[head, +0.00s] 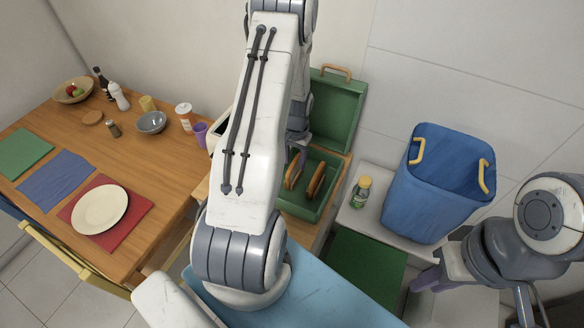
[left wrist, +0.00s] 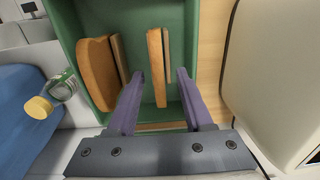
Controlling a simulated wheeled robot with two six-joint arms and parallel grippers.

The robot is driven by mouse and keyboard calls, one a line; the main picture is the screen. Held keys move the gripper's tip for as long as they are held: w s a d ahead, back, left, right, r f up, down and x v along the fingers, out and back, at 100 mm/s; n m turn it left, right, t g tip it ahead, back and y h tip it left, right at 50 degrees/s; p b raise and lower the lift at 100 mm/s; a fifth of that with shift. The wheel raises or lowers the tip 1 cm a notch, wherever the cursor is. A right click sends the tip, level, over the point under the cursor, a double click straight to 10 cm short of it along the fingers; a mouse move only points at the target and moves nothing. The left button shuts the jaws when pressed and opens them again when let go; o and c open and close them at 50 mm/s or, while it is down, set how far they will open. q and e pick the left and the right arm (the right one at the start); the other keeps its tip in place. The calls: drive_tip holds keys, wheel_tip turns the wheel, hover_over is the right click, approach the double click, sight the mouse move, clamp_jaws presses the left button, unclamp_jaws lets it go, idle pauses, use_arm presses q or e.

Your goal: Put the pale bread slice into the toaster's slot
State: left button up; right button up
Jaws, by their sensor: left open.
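Two bread slices stand on edge in an open green box. The lighter one (left wrist: 156,68) is between my left gripper's fingers in the left wrist view, and it is the left slice (head: 293,171) in the head view. The darker slice (left wrist: 95,72) stands on the other side, at the right (head: 316,180) in the head view. My left gripper (left wrist: 159,74) is open, its purple fingers apart on either side of the lighter slice.
The green box (head: 339,106) has its lid raised behind. A blue bin (head: 430,205) and a green-labelled jar (head: 361,191) stand to its right. The wooden table (head: 160,185) at left holds a plate (head: 99,209) and bowls. My left arm hides much of the middle.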

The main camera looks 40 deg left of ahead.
use_arm(q)
drive_tip(key=shift+f, duration=0.9)
drive_tip(key=shift+c, duration=0.3)
clamp_jaws()
drive_tip(key=shift+r, duration=0.1)
